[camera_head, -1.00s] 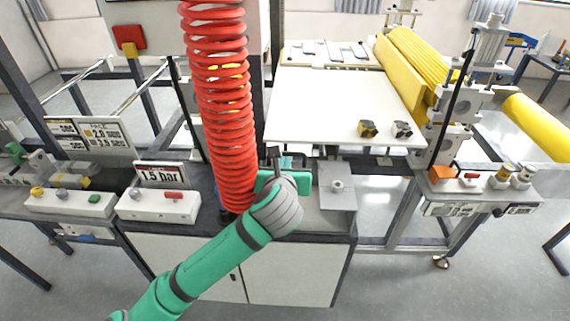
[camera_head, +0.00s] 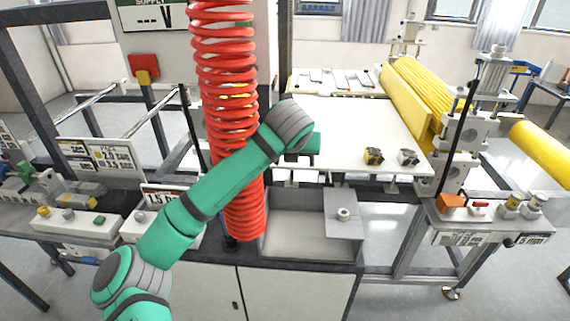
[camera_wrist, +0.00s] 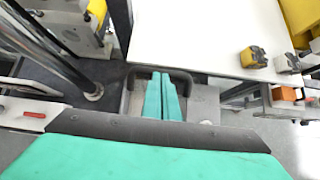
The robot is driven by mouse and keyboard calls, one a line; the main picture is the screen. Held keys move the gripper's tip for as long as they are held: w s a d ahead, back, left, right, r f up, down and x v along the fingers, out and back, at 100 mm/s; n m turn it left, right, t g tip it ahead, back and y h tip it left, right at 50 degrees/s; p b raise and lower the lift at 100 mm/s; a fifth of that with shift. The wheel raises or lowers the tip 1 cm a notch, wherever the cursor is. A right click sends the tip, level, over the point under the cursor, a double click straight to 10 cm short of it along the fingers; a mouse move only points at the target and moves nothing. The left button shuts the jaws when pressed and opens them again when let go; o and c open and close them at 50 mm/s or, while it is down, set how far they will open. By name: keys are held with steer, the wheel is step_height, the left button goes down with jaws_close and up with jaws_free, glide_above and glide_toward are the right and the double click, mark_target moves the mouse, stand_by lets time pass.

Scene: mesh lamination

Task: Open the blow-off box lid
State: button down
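The blow-off box (camera_head: 290,245) is a grey open-topped tray in the bench top; its left part is open and looks empty. A flat grey plate with a round knob, which looks like its lid (camera_head: 343,224), lies over its right end. The lid's knob also shows in the wrist view (camera_wrist: 206,122), just right of my fingers. My gripper (camera_wrist: 161,74) has two green fingers side by side, almost touching, with nothing seen between them. In the head view my wrist is raised above and behind the box, apart from the lid, and hides the fingers.
A red coiled hose (camera_head: 226,100) hangs close left of the box. Yellow rollers (camera_head: 425,95) stand at the back right. An orange-button panel (camera_head: 480,215) is to the right.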

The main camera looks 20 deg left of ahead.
steer(key=shift+w+a+r, duration=0.15)
steer(key=shift+w, duration=0.25)
steer(key=shift+w+a+r, duration=0.1)
steer(key=shift+w, duration=0.25)
steer(key=shift+r, duration=0.1)
